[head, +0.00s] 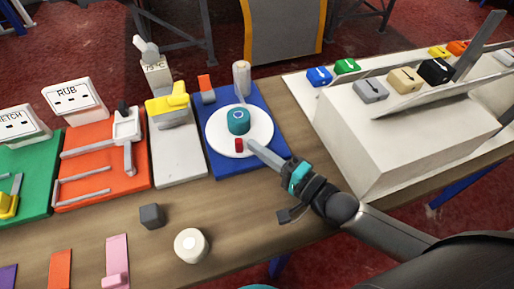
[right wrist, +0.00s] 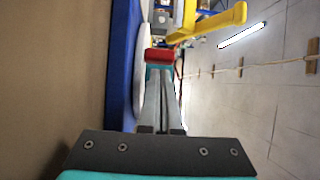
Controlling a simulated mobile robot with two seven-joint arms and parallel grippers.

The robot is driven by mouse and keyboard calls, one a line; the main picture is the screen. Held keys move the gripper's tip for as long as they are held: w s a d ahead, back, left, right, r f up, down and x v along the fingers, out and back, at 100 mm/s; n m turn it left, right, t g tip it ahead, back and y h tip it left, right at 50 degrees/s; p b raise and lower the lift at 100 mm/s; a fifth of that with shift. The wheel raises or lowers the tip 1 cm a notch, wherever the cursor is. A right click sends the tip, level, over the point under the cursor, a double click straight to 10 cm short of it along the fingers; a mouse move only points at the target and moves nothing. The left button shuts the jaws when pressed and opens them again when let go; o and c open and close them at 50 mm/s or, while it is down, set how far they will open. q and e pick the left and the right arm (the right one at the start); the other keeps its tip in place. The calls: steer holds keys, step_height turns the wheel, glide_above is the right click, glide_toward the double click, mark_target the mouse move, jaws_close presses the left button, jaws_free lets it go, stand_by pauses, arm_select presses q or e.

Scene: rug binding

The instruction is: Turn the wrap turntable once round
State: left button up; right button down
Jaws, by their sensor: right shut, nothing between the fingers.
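The wrap turntable is a white round disc (head: 262,127) on a blue board (head: 223,167), with a teal round piece (head: 238,121) at its middle. A small red peg (head: 239,145) stands on the disc near its front edge. My right gripper (head: 251,146) is shut and empty, its tips just right of the red peg. In the right wrist view the red peg (right wrist: 159,56) shows at the end of the fingers (right wrist: 163,82); I cannot tell whether they touch. The disc's edge (right wrist: 140,75) is beside them. My left gripper is out of view.
A grey post (head: 242,78) and a red-tipped lever (head: 205,88) stand behind the disc. The yellow-topped press (head: 168,105) is to the left. A white roll (head: 191,246) and dark cube (head: 151,216) lie in front. A large white box (head: 420,140) is to the right.

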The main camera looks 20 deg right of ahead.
steer(key=shift+a, duration=0.15)
steer(key=shift+a, duration=0.1)
stand_by(0.4)
steer(key=shift+a+m+t+h+p, duration=0.35)
steer(key=shift+m+t+h+p, duration=0.15)
steer(key=shift+m+h+p, duration=0.25)
